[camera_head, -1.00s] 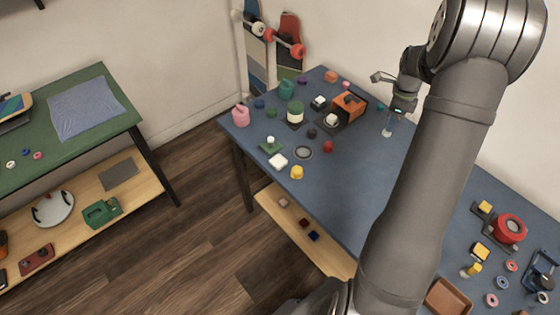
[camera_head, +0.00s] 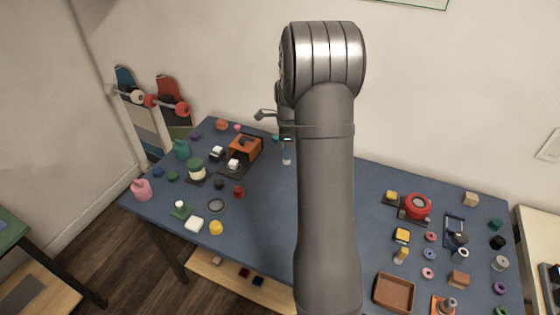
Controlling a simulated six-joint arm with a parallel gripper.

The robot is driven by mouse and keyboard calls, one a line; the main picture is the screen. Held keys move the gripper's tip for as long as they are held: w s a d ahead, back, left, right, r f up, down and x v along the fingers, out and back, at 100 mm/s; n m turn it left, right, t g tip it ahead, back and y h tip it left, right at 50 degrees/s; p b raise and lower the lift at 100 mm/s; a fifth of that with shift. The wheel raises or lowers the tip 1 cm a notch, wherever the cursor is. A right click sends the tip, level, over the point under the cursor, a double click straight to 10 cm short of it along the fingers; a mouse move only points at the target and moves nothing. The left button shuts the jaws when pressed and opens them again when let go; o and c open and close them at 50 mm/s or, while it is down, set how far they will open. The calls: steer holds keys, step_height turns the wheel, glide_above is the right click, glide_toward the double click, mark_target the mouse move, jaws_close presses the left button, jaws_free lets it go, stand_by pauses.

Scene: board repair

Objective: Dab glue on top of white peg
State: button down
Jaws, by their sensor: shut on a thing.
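My gripper (camera_head: 286,139) is small in view, partly behind my own arm, above the back middle of the blue table (camera_head: 262,205). It is shut on a slim, pale bluish object (camera_head: 287,156) that points down; I cannot tell if its tip touches the table. Several small white-topped pieces stand to the left: one on a dark base (camera_head: 234,164), one on a dark block (camera_head: 217,153), and one on a green base (camera_head: 180,207). I cannot tell which is the white peg. My gripper is apart from all of them.
An orange box-like device (camera_head: 245,148) stands just left of my gripper. A green-and-white jar (camera_head: 196,170), pink container (camera_head: 141,189) and yellow piece (camera_head: 216,228) lie further left. A red round device (camera_head: 417,206) and brown tray (camera_head: 395,291) are at right. The table's middle is mostly clear.

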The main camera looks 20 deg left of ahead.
steer(key=s+a+f+g+y, duration=0.1)
steer(key=s+a+g, duration=0.1)
steer(key=s+a, duration=0.95)
steer(key=s+a+f+g+y, duration=0.15)
steer(key=s+a, duration=0.55)
steer(key=s, duration=0.9)
steer(key=shift+h, duration=0.25)
steer(key=shift+w+a+f, duration=0.1)
steer(key=shift+w+f, duration=0.05)
steer(key=shift+f, duration=1.2)
steer(key=shift+w+f, duration=0.15)
steer(key=shift+f, duration=1.2)
steer(key=shift+f, duration=0.7)
step_height(320, 180, up, 7)
